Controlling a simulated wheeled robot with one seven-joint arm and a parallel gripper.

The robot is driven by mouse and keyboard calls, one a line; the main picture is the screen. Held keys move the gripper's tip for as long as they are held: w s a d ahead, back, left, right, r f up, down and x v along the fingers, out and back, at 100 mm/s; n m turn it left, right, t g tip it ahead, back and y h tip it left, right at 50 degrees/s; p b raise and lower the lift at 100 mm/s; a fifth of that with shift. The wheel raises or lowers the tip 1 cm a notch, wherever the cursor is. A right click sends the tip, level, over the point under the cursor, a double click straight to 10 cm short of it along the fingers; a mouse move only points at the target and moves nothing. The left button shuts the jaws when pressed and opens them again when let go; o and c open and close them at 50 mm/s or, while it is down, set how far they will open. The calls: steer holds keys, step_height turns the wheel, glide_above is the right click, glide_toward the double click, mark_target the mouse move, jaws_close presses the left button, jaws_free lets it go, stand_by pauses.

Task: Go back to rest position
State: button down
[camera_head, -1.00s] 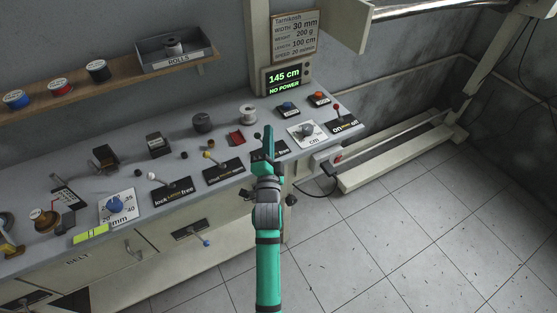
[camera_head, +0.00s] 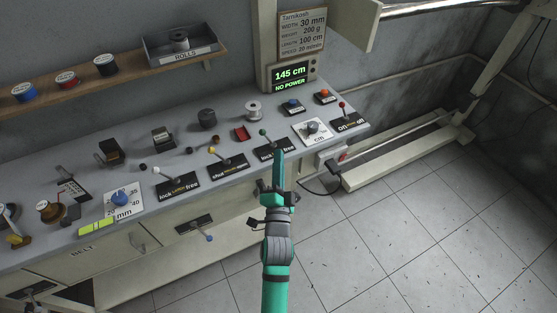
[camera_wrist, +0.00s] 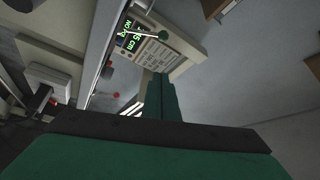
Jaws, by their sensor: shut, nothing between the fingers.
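My gripper (camera_head: 278,166) is at the end of my green arm, near the front edge of the grey workbench (camera_head: 222,178) in the head view. Its narrow fingers are together and empty, pointing toward the bench's right part. In the wrist view my gripper (camera_wrist: 161,88) also shows its green fingers closed side by side. A green-knobbed lever (camera_head: 264,133) stands just beyond the fingertips in the head view; it also shows in the wrist view (camera_wrist: 163,36). I cannot tell the exact gap between the fingertips and this lever.
A display (camera_head: 289,77) reads "145 cm" and "NO POWER". Nearby are a cm dial (camera_head: 312,128), a red-knobbed lever (camera_head: 342,106), a yellow-knobbed lever (camera_head: 213,151) and a white-knobbed lever (camera_head: 158,171). A drawer with a blue-knobbed lever (camera_head: 209,237) is below. Open tiled floor (camera_head: 420,220) lies right.

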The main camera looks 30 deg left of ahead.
steer(key=shift+w, duration=0.15)
steer(key=s+d+f+n+h, duration=0.25)
steer(key=s+d+f, duration=0.25)
steer(key=s+d, duration=0.3)
steer(key=s+d+f+n+h, duration=0.1)
steer(key=s+d+f+h, duration=0.2)
steer(key=s+d+f, duration=0.45)
steer(key=s+d+r+n+g+h, duration=0.1)
steer(key=s+d+n+h, duration=0.1)
steer(key=s+d, duration=0.3)
steer(key=s+d+r+n+g+h, duration=0.2)
steer(key=s+d, duration=0.2)
steer(key=s, duration=1)
steer(key=shift+d, duration=0.4)
steer(key=shift+w+f+n, duration=0.1)
steer(key=shift+n, duration=0.15)
